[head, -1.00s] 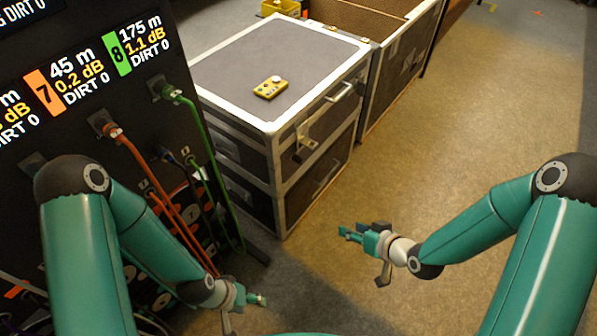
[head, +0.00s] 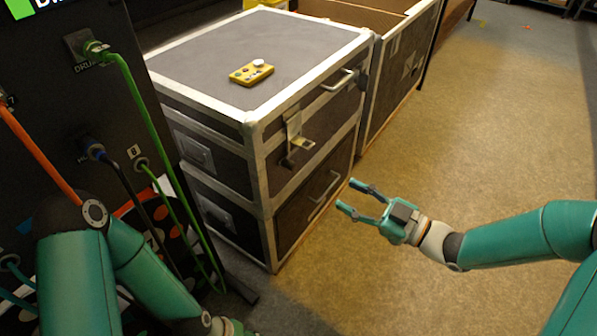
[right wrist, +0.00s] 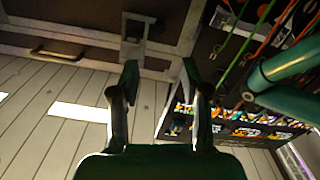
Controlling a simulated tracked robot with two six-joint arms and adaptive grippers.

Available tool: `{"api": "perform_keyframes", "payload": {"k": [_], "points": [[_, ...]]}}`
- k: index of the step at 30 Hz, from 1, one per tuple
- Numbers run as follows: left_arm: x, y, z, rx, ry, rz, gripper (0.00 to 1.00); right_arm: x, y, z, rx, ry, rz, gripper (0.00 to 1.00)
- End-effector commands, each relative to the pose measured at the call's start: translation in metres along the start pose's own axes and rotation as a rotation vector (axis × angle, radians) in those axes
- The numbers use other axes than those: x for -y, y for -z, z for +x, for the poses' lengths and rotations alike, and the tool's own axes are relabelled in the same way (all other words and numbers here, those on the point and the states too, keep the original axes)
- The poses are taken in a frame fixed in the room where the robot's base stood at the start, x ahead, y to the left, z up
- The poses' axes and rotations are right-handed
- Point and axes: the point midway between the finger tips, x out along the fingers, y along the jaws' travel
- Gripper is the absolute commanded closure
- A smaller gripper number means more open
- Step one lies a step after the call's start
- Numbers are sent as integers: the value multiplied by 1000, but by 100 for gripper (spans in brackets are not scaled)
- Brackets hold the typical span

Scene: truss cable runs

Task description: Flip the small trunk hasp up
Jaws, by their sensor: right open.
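The small trunk hasp (head: 297,134) is a pale metal plate on the front of the grey, metal-edged trunk (head: 195,105), near its left corner. Its lower end sticks outward. In the right wrist view the hasp (right wrist: 137,38) shows at the top, beyond my fingertips. My right gripper (head: 348,194) is open and empty, to the right of and below the hasp, apart from it. Its two fingers also show in the right wrist view (right wrist: 160,68). My left gripper (head: 228,326) is mostly cut off at the bottom edge; its fingers are not clear.
A yellow device (head: 251,73) lies on the trunk lid. A metal handle (head: 338,80) is right of the hasp. An open case (head: 400,75) stands behind. A dark panel with green and orange cables (head: 130,100) is at the left. The floor (head: 490,130) is clear at the right.

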Motion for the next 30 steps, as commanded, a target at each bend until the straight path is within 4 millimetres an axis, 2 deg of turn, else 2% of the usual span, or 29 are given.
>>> {"api": "perform_keyframes", "payload": {"k": [1,6,15,21,30], "points": [[2,0,4,0,0,0,45,2,-2,13,-3,7,-1,54],[4,0,12,0,0,0,45,3,-2,52,-4,10,1,54],[9,0,24,0,0,0,45,4,-2,112,-2,9,2,54],[10,0,28,0,0,0,45,3,-1,135,-1,8,3,54],[10,0,28,0,0,0,45,2,0,141,0,7,3,54]]}}
